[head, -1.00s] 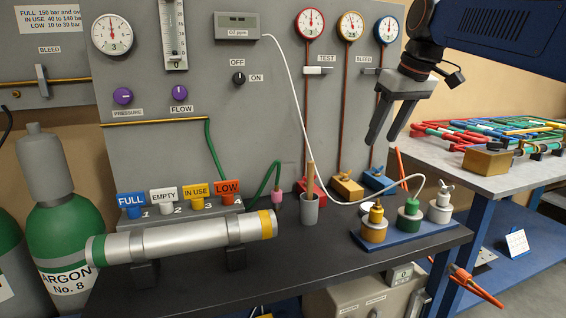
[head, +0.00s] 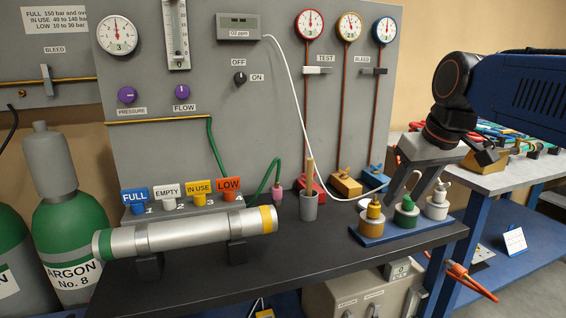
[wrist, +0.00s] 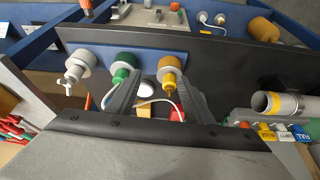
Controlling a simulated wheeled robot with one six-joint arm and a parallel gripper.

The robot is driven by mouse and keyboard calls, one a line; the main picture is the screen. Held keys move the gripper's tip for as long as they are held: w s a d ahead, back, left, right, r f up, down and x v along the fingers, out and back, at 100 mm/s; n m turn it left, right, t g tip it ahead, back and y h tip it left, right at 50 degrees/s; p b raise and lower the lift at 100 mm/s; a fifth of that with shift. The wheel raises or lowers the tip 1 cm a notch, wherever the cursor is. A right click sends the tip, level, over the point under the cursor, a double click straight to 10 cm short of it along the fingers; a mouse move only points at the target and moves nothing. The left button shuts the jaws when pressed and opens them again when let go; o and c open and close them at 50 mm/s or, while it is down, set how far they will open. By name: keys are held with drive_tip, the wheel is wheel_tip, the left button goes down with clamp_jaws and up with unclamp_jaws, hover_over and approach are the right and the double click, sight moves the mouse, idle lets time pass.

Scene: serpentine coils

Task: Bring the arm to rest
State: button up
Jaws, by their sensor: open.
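My gripper (head: 402,190) is open and points down over the blue stand (head: 378,236) at the right end of the black bench. Its fingers hang close to the green-capped fitting (head: 406,214) and the brass fitting (head: 374,211); whether they touch is not clear. The pale grey fitting (head: 437,205) stands just right of them. In the wrist view my gripper (wrist: 160,82) shows its two fingers apart, with nothing held between them. There the brass fitting (wrist: 170,68) and green-capped fitting (wrist: 124,66) show near the fingertips.
A grey cup (head: 309,208) with a wooden stick and a white hose (head: 300,110) are left of my gripper. A silver tube (head: 190,234) lies on cradles further left. The gauge panel (head: 260,140) rises behind. A second table (head: 500,180) is at right.

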drive_tip(key=s+d+f+m, duration=0.1)
drive_tip(key=s+f, duration=0.7)
drive_tip(key=f, duration=0.2)
drive_tip(key=s+d+f+m+h, duration=0.1)
drive_tip(key=s+f, duration=0.7)
drive_tip(key=f, duration=0.3)
drive_tip(key=shift+s+d+m, duration=0.15)
drive_tip(key=shift+d+m, duration=0.25)
